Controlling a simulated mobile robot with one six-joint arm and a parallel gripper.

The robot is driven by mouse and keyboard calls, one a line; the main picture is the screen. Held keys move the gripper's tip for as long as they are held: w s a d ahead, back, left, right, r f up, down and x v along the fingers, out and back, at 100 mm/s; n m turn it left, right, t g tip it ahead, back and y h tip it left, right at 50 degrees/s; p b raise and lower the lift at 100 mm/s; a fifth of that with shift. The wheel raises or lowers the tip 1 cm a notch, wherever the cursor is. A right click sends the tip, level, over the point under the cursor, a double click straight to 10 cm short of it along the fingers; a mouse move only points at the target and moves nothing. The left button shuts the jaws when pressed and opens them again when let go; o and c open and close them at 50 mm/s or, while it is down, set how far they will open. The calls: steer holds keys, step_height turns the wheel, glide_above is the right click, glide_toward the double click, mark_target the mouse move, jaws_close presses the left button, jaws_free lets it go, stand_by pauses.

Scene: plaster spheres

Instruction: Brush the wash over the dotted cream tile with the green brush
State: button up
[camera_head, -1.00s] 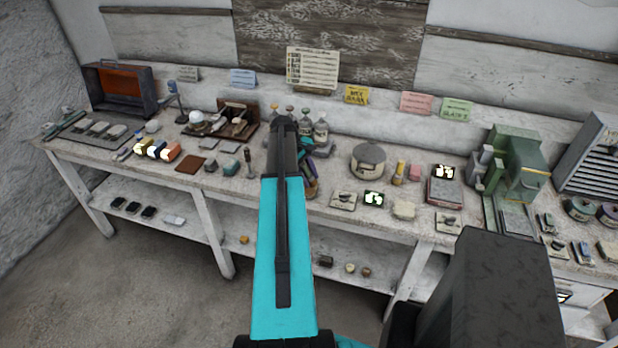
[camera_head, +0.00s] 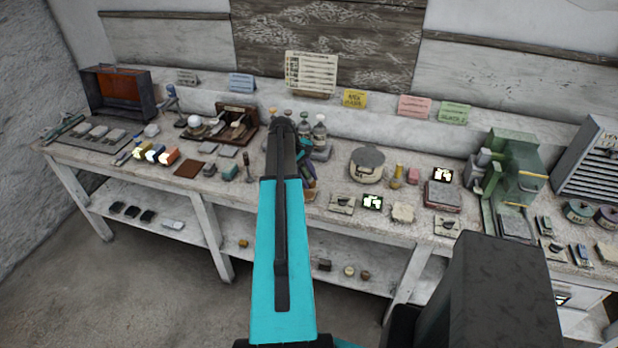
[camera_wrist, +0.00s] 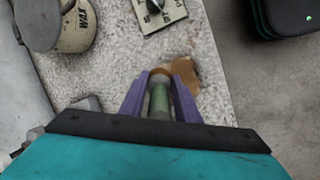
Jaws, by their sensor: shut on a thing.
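My gripper (camera_wrist: 160,92) is shut on a green-handled brush (camera_wrist: 159,103), which stands between the purple fingers in the wrist view. An orange-brown band shows at its far end; its bristles cannot be made out. In the head view my gripper (camera_head: 308,174) is low over the middle of the bench, partly hidden behind my arm, and the brush cannot be made out there. I cannot tell which piece on the bench is the dotted cream tile; no dots are clear at this size.
A brown piece (camera_wrist: 186,72) lies just beyond the fingers. A round tin marked WAX (camera_wrist: 74,34) and a knobbed plate (camera_wrist: 160,13) are nearby. The white bench (camera_head: 290,200) also carries a green machine (camera_head: 515,165), a pale irregular piece (camera_head: 403,212) and, left, an orange-lined box (camera_head: 115,92).

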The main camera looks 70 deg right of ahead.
mark_target(311, 178)
steer(key=shift+a+r, duration=0.3)
steer(key=shift+a, duration=0.05)
steer(key=shift+r, duration=0.1)
steer(key=shift+r+p, duration=0.7)
steer(key=shift+r, duration=0.5)
